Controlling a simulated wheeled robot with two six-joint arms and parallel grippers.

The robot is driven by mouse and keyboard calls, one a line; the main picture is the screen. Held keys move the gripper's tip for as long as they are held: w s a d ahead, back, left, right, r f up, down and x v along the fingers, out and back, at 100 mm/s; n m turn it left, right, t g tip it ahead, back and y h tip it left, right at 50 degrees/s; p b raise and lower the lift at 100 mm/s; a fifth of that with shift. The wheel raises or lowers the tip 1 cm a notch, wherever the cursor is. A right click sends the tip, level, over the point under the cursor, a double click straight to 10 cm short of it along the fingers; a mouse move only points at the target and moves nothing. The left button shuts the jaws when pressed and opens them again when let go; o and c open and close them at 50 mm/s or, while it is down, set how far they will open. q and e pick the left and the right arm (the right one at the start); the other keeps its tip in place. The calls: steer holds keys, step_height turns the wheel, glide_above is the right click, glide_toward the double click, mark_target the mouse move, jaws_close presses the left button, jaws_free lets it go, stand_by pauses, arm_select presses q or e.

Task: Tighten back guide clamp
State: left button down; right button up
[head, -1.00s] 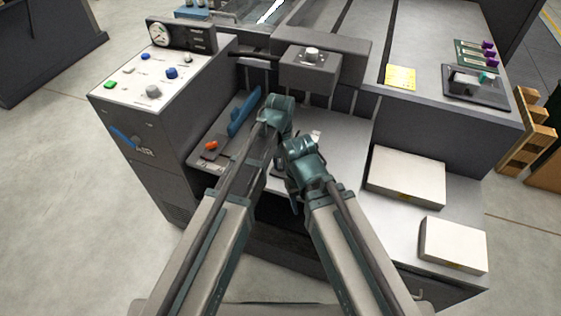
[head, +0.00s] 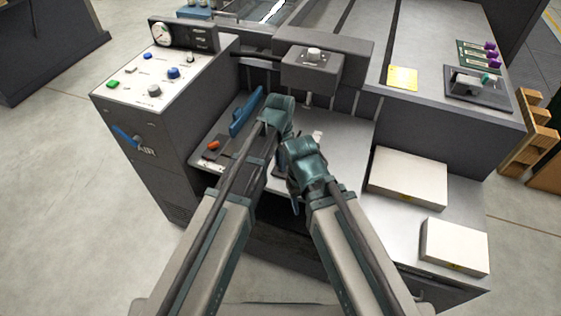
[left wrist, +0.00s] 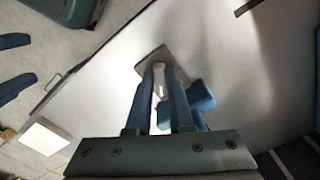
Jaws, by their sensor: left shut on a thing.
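My left gripper (left wrist: 160,72) points down at the pale table in the left wrist view. Its two blue fingers are close together around a small pale piece (left wrist: 160,92), which I take to be the clamp; most of it is hidden. A grey plate (left wrist: 150,60) lies at the fingertips, and a blue block (left wrist: 203,97) is just right of them. In the head view the left gripper (head: 280,156) is mostly hidden by the arms. My right gripper shows at the left edge of the left wrist view (left wrist: 14,62), fingers apart and empty.
A long blue guide (head: 245,111) and an orange knob (head: 213,145) are left of the arms. The control panel (head: 155,72) stands at the left. White stacks (head: 408,177) lie at the right. A grey block (head: 312,70) overhangs the back of the table.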

arm_select(q)
steer(key=shift+m, duration=1.5)
steer(key=c, duration=0.8)
jaws_free()
steer(key=shift+w, duration=0.1)
step_height(320, 180, up, 14)
steer(key=p, duration=1.4)
steer(key=shift+f, duration=0.1)
